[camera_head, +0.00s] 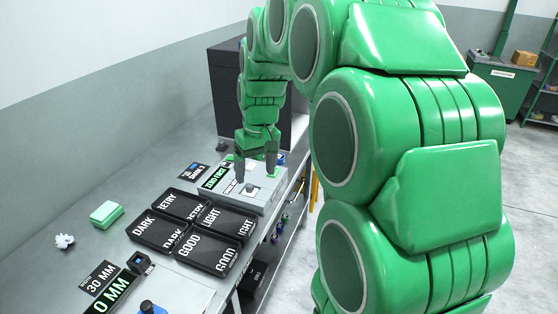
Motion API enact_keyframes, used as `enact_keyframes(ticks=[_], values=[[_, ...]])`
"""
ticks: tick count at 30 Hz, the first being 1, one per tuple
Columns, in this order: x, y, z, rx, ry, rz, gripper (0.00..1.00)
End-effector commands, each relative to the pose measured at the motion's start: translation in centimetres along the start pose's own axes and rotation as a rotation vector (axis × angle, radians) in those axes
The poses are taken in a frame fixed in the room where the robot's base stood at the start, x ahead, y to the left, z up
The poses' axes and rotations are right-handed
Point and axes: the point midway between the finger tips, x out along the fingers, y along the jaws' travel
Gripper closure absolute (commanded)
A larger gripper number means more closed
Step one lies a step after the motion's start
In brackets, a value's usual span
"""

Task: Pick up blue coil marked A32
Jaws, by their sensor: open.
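My green gripper (255,177) points down with its two fingers apart, over a light grey box-shaped device (262,203) on the bench. A small dark part shows on top of the device between and below the fingers; I cannot tell whether they touch it. A small blue thing (281,159) shows just behind the gripper at the right, partly hidden. Another blue thing (150,308) is cut off at the bottom edge. No A32 mark is legible, so I cannot tell which, if either, is the blue coil.
Black trays (158,233) labelled DARK, RETRY, LIGHT and GOOD lie on the grey bench in front of the device. A green-and-white block (106,213) and a crumpled white thing (64,241) lie at left. A dark cabinet (224,92) stands behind. My arm fills the right side.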

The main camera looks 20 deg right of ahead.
Motion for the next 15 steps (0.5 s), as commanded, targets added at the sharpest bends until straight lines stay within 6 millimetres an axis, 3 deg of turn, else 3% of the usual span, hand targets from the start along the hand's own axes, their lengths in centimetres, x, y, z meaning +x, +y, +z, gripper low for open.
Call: enact_keyframes(ticks=[3,15], values=[[0.5,1.6,-3.0,-0.007,0.020,-0.003,0.22],[2.9,7.4,-11.5,-0.029,0.088,-0.002,0.22]])
